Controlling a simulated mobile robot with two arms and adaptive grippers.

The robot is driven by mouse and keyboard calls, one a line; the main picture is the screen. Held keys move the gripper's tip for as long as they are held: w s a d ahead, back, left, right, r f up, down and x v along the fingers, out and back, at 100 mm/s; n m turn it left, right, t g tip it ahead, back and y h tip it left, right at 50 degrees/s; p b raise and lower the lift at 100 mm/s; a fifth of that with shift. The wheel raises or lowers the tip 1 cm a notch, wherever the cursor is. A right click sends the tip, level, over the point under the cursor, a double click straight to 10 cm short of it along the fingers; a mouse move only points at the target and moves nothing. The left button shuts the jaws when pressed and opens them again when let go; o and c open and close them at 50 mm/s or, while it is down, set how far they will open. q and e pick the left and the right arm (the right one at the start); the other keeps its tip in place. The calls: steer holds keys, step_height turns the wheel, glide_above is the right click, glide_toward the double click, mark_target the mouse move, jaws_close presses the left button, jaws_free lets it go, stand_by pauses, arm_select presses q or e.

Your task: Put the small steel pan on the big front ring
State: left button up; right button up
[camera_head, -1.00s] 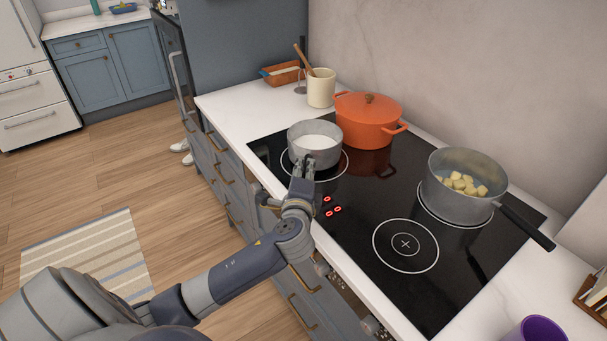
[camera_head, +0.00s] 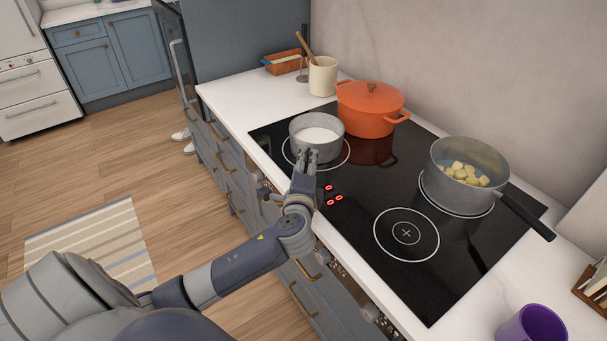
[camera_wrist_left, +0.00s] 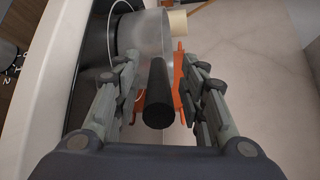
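The small steel pan (camera_head: 303,140) holds white liquid and stands upright at the left of the black hob. It sits within the white big front ring (camera_head: 347,160), whose line shows around its base. Its black handle (camera_wrist_left: 158,95) points toward my left gripper (camera_head: 308,155). In the left wrist view, the left gripper (camera_wrist_left: 157,90) is open, with one finger on each side of the handle and a gap on both sides. The far side of the pan's base is hidden. My right gripper is not in view.
A lidded orange pot (camera_head: 370,110) stands close behind the pan. A larger steel pan with yellow chunks (camera_head: 462,178) stands at the right. A front ring with a cross (camera_head: 406,233) is empty. A purple cup (camera_head: 532,325) stands at the lower right.

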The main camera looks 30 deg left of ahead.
arm_select(q)
steer(key=b+v, duration=0.1)
steer(key=v, duration=1)
steer(key=shift+s+d+b, duration=0.2)
steer(key=shift+s+b, duration=0.1)
steer(key=shift+b, duration=0.05)
